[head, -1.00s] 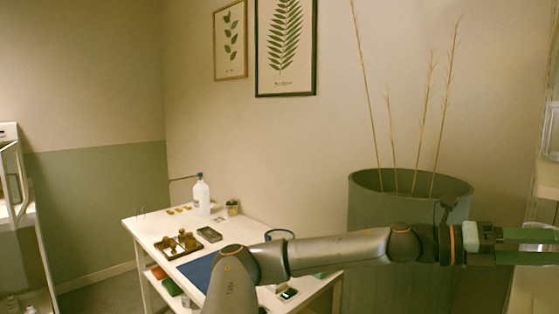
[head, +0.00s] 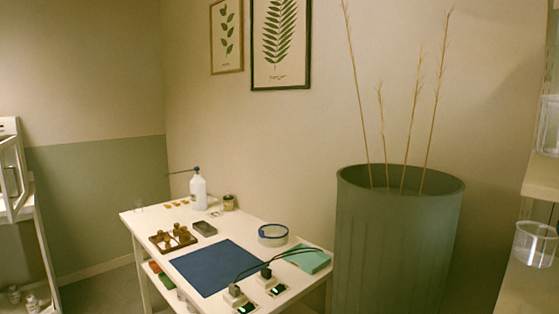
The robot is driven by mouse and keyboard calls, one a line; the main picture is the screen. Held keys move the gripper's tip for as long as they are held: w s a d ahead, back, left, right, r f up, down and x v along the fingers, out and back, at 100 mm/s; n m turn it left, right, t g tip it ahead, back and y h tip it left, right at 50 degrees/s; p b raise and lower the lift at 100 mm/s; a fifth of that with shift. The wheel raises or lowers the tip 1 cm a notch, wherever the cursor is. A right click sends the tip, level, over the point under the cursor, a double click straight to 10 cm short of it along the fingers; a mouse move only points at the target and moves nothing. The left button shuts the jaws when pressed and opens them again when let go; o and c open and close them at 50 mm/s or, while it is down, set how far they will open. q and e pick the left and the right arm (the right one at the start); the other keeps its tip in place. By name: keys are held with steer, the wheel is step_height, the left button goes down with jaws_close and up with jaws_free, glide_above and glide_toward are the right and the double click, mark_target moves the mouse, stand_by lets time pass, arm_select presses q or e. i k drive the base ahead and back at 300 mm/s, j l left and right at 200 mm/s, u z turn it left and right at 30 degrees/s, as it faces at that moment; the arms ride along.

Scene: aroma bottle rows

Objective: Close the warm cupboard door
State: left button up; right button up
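No cupboard that I can clearly identify as the warm cupboard is in view. A white cabinet (head: 8,128) with a pale-framed, glazed door or panel (head: 12,178) is cut off by the left edge. The panel stands at an angle to it, but I cannot tell whether this is the warm cupboard. Neither of my grippers is in view.
A white table (head: 150,225) holds a blue mat (head: 215,268), a white bottle (head: 198,192), a wooden tray and small devices. A large green planter (head: 398,250) stands beside it. At right, a shelf (head: 528,285) holds a clear beaker (head: 535,243). Floor shows at lower left.

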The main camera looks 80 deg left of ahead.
mark_target(12, 157)
steer(key=i+u, duration=0.15)
steer(key=u, duration=0.2)
steer(key=i+u, duration=0.15)
steer(key=u, duration=1.75)
